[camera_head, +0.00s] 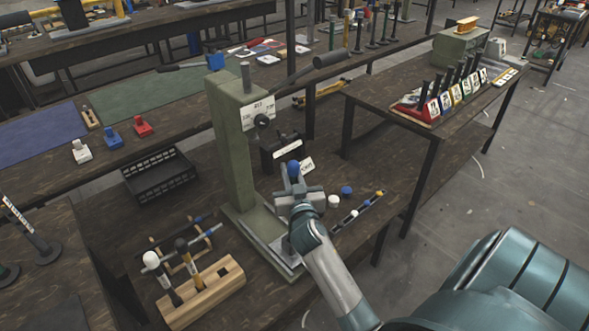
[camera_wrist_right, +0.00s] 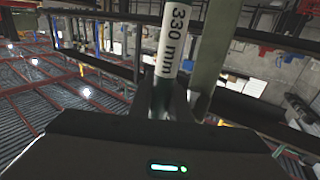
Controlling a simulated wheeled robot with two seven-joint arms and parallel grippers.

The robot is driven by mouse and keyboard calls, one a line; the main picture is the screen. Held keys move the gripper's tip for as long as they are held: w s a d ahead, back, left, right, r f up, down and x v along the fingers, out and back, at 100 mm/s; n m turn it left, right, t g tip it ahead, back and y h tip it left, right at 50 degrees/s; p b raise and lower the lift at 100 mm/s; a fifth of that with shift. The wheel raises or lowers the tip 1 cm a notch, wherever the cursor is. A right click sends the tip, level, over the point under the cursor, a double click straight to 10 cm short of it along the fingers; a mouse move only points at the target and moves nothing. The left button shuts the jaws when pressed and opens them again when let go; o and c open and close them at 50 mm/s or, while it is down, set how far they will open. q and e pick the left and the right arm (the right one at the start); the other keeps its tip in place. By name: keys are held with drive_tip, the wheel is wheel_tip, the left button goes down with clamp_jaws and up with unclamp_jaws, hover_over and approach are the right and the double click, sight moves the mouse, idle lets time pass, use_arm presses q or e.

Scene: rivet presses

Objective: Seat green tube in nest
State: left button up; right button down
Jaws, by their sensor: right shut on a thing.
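My right gripper (camera_head: 296,190) is in front of the green press (camera_head: 240,150), above its pale base plate (camera_head: 262,238). In the right wrist view my right gripper (camera_wrist_right: 165,105) is shut on a tube (camera_wrist_right: 174,45) with a white label reading "330 mm". A short dark green stretch of the tube shows between the fingers, below the label. I cannot make out the nest; my wrist covers part of the base plate. My left gripper is not in view.
A wooden block (camera_head: 205,295) with upright mallets stands left of the press base. A black bin (camera_head: 160,178) is farther left. A strip with small caps (camera_head: 358,213) lies to the right. A side table (camera_head: 385,130) holds labelled racks.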

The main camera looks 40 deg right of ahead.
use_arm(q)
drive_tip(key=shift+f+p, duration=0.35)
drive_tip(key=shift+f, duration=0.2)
use_arm(e)
drive_tip(key=shift+w+a+f, duration=0.15)
drive_tip(key=shift+w+f, duration=0.1)
drive_tip(key=shift+f, duration=0.3)
use_arm(q)
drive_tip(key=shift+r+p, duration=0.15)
drive_tip(key=shift+p, duration=0.15)
use_arm(e)
drive_tip(key=shift+w+a+f, duration=0.1)
drive_tip(key=shift+w+a, duration=0.1)
drive_tip(key=shift+w, duration=0.05)
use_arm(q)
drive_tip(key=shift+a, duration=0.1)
